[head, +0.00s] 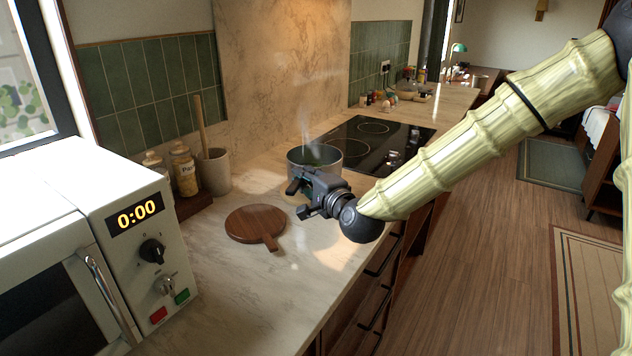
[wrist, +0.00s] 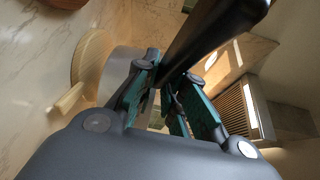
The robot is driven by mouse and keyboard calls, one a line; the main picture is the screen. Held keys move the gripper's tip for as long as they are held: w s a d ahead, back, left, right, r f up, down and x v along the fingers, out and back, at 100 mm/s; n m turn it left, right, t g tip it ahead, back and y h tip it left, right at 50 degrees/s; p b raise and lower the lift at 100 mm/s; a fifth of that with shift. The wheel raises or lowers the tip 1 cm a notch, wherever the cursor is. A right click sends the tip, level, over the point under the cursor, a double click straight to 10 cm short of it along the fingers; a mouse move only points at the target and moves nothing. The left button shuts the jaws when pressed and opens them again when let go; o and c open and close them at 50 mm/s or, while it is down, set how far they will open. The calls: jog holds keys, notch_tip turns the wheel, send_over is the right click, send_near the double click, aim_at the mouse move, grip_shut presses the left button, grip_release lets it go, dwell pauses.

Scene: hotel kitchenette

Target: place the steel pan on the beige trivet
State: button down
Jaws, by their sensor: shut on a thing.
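The steel pan (head: 329,158) has a dark interior and gives off steam. In the head view it is at the near left edge of the hob, behind my gripper (head: 305,190). Its grey side shows in the wrist view (wrist: 122,72). My gripper (wrist: 165,82) is shut on the pan's black handle (wrist: 215,28), with teal pads on either side of it. The pan looks upright. I cannot tell whether its base touches the counter.
A round wooden board (head: 255,222) lies on the marble counter (head: 235,290), left of the gripper. The black hob (head: 378,140) is behind. A utensil crock (head: 215,171) and jars (head: 184,172) stand by the wall. A white microwave (head: 150,230) fills the left.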

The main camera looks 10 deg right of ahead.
jog(key=w+a+f+p, duration=0.1)
jog(key=w+a+f, duration=0.2)
jog(key=w, duration=0.3)
jog(key=shift+w+f+p, duration=0.35)
jog(key=shift+f, duration=0.2)
jog(key=c, duration=1.5)
grip_release()
jog(key=shift+s+f, duration=0.1)
jog(key=shift+f, duration=0.05)
jog(key=shift+s, duration=0.1)
jog(key=b+v, duration=0.1)
jog(key=v, duration=1.1)
jog(key=shift+b, duration=0.4)
